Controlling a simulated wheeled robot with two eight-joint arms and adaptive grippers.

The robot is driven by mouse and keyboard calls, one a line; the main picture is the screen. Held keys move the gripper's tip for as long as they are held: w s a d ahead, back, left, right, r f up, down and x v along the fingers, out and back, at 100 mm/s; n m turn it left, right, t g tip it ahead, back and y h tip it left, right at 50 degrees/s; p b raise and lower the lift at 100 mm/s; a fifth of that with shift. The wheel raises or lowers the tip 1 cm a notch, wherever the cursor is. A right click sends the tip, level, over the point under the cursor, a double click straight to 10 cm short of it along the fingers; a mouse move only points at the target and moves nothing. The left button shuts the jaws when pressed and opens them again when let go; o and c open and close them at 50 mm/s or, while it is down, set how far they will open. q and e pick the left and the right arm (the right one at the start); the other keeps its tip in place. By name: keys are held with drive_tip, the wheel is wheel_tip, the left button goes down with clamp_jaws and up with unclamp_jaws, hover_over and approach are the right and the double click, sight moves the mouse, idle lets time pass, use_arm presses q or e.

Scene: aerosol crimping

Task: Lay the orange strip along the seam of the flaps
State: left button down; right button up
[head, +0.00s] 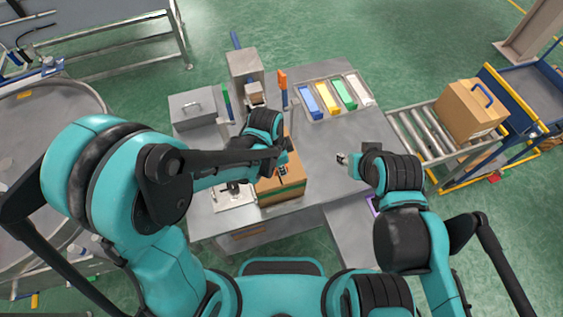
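A brown carton (286,190) with a green band stands at the front of the grey table, its top partly hidden by my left arm. My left gripper (283,170) is low over the carton's top; its fingers are dark and small, and I cannot tell whether they are open or shut. A small orange-red patch shows at its fingertips, too small to identify. The flap seam is mostly hidden. A yellow-orange strip (327,98) lies in a tray at the back right. My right gripper (343,159) is right of the carton, apart from it; its finger state is unclear.
The tray (319,86) also holds blue, green and white strips. An upright orange piece (283,79) stands near a grey machine (246,66). A grey box (193,106) is at the left. A roller conveyor (428,137) bears another carton (470,111). The table's middle right is clear.

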use_arm(q)
wheel_tip(320, 180, down, 4)
drive_tip(key=b, duration=0.3)
drive_tip(key=shift+f, duration=0.1)
drive_tip(key=shift+f+b, duration=0.55)
drive_tip(key=shift+f, duration=0.25)
drive_tip(key=c, duration=1.6)
unclamp_jaws()
drive_tip(key=shift+c, duration=0.2)
drive_tip(key=shift+s+r, duration=0.1)
